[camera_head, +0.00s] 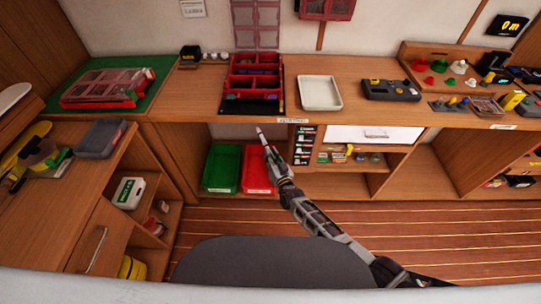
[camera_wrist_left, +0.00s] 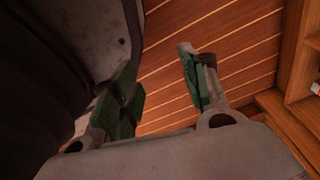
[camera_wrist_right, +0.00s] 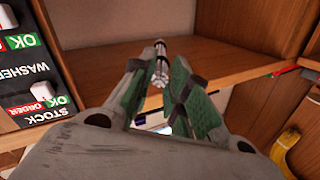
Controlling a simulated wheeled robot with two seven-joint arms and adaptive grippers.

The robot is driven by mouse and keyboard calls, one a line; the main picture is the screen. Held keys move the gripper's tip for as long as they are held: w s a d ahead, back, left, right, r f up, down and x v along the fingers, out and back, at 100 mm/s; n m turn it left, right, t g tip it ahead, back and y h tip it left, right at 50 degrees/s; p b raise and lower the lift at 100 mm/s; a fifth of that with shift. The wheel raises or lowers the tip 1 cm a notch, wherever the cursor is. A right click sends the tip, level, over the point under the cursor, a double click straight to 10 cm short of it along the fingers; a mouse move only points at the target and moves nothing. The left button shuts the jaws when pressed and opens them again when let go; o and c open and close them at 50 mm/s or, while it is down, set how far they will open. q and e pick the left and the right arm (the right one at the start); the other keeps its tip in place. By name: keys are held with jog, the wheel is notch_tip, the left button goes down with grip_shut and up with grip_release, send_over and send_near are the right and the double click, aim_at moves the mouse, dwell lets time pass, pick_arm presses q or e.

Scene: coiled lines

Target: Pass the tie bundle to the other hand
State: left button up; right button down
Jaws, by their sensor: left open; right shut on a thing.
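The tie bundle (camera_wrist_right: 160,62) is a thin, pale bundle of sticks with a darker band. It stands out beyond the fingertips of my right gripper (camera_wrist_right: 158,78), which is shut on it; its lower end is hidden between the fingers. In the head view the bundle (camera_head: 260,132) points up from my right gripper (camera_head: 268,150), in front of the bench edge. My left gripper (camera_wrist_left: 160,60) shows only in its own wrist view. Its green-padded fingers are apart with nothing between them, above the plank floor.
Green (camera_head: 222,168) and red (camera_head: 258,168) bins stand under the bench, behind my right gripper. A white tray (camera_head: 319,93) and a red organiser (camera_head: 253,82) are on the bench. A side counter (camera_head: 108,160) stands at left. The plank floor (camera_head: 430,225) is clear at right.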

pick_arm(q)
jog(key=s+a+f, duration=0.1)
jog(key=s+a, duration=0.1)
jog(key=s, duration=0.7)
jog(key=shift+s+a+f, duration=0.25)
jog(key=shift+s+a, duration=0.05)
jog(key=shift+a, duration=0.1)
